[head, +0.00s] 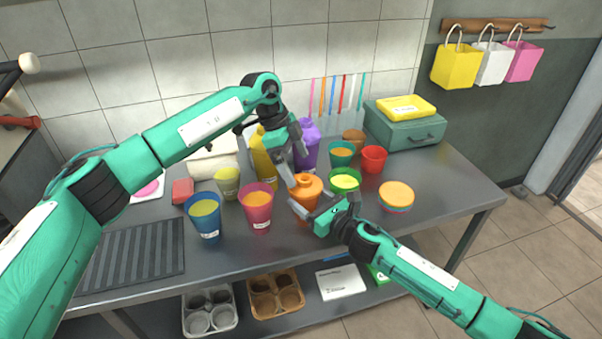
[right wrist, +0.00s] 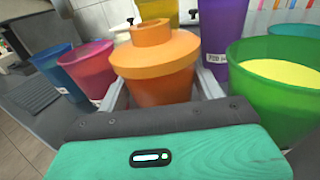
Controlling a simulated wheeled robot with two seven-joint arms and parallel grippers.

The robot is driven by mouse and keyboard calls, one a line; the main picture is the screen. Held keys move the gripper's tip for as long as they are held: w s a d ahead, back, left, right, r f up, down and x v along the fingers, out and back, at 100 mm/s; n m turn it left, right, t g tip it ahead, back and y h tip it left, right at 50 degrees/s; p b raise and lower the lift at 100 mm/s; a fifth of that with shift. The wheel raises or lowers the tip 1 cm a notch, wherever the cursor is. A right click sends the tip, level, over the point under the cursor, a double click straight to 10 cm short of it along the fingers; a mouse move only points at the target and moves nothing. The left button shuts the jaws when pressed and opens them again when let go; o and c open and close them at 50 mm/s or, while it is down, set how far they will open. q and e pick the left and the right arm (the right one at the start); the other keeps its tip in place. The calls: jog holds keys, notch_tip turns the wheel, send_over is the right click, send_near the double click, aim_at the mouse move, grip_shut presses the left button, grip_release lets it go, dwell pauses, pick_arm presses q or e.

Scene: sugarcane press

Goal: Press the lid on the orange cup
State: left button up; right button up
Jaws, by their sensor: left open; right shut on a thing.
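The orange cup (right wrist: 163,90) stands on the metal table with an orange lid (right wrist: 155,52) sitting on top of it. In the head view the cup (head: 304,203) and its lid (head: 306,184) are near the table's front middle. My right gripper (head: 297,209) is shut on the orange cup, with a finger on either side of its body below the lid, as the right wrist view (right wrist: 165,102) shows. My left gripper (head: 295,165) is open and empty, tilted down just above and behind the lid. I cannot tell whether its fingertips touch the lid.
A pink cup (head: 258,214) and a blue cup (head: 206,223) stand left of the orange cup. A green cup (head: 343,182) stands close on its right. Yellow (head: 263,165) and purple (head: 306,150) containers stand behind. A stack of round lids (head: 397,195) lies further right.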

pick_arm(q)
jog(key=v, duration=0.7)
jog(key=shift+r, duration=0.15)
jog(key=shift+a, duration=0.1)
pick_arm(e)
jog(key=o, duration=1.5)
jog(key=shift+c, duration=0.2)
pick_arm(q)
jog(key=shift+f+b, duration=0.9)
pick_arm(e)
jog(key=v, duration=1.4)
pick_arm(q)
jog(key=shift+f, duration=0.1)
pick_arm(e)
jog(key=shift+f, duration=0.1)
